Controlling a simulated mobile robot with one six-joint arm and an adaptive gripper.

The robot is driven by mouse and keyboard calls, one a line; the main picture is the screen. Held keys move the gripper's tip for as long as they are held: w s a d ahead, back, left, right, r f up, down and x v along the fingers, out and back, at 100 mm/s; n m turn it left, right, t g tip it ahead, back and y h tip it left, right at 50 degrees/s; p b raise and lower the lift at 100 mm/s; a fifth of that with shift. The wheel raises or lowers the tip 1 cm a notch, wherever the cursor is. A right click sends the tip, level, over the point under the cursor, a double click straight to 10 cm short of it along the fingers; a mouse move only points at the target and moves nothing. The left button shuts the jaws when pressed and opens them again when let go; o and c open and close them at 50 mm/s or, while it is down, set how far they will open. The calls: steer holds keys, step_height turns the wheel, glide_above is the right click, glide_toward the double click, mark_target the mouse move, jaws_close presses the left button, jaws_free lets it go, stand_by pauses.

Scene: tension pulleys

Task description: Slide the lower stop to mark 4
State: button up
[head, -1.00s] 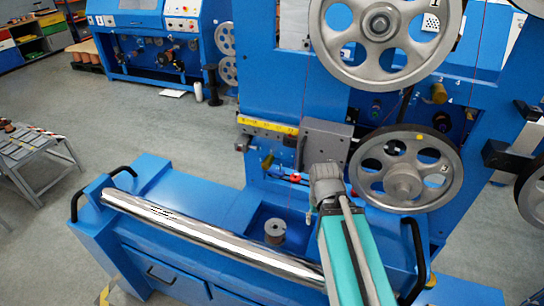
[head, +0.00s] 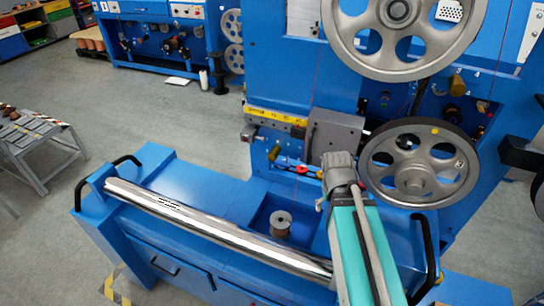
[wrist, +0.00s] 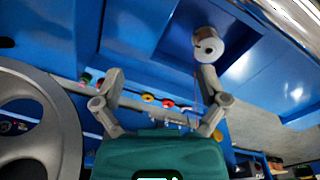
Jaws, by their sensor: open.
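The yellow scale strip (head: 276,116) runs along a grey bar on the blue machine; its marks are too small to read. A grey block (head: 335,136) sits at the strip's right end. Below it is a small red part (head: 302,170), which may belong to the lower stop; I cannot tell for certain. My gripper (head: 325,178) is in front of and below the block, its fingers mostly hidden. In the wrist view my gripper (wrist: 161,74) has its fingers spread with nothing between the tips. A red part (wrist: 168,103) and a yellow part (wrist: 148,97) show beyond them.
A large spoked pulley (head: 400,25) is above and a smaller one (head: 415,183) is right of my gripper. A thin red line hangs left of the block. A grey spool (head: 280,222) stands in the recess below. A chrome roller (head: 200,222) crosses the front.

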steer(key=w+f+n+t+h+b, duration=0.2)
steer(key=w+f+n+h+b, duration=0.2)
steer(key=w+f+n+b, duration=0.25)
steer(key=n+t+h+b, duration=0.2)
steer(key=n+t+b, duration=1.2)
steer(key=n+b, duration=0.75)
glide_toward(271, 158)
steer(key=s, duration=0.1)
steer(key=shift+a+n+p, duration=0.25)
steer(key=shift+n+p, duration=0.1)
steer(key=shift+n, duration=0.05)
steer(key=x, duration=1.3)
steer(key=shift+w+d+r, duration=0.1)
steer(key=shift+w+d, duration=0.15)
steer(key=shift+w, duration=0.1)
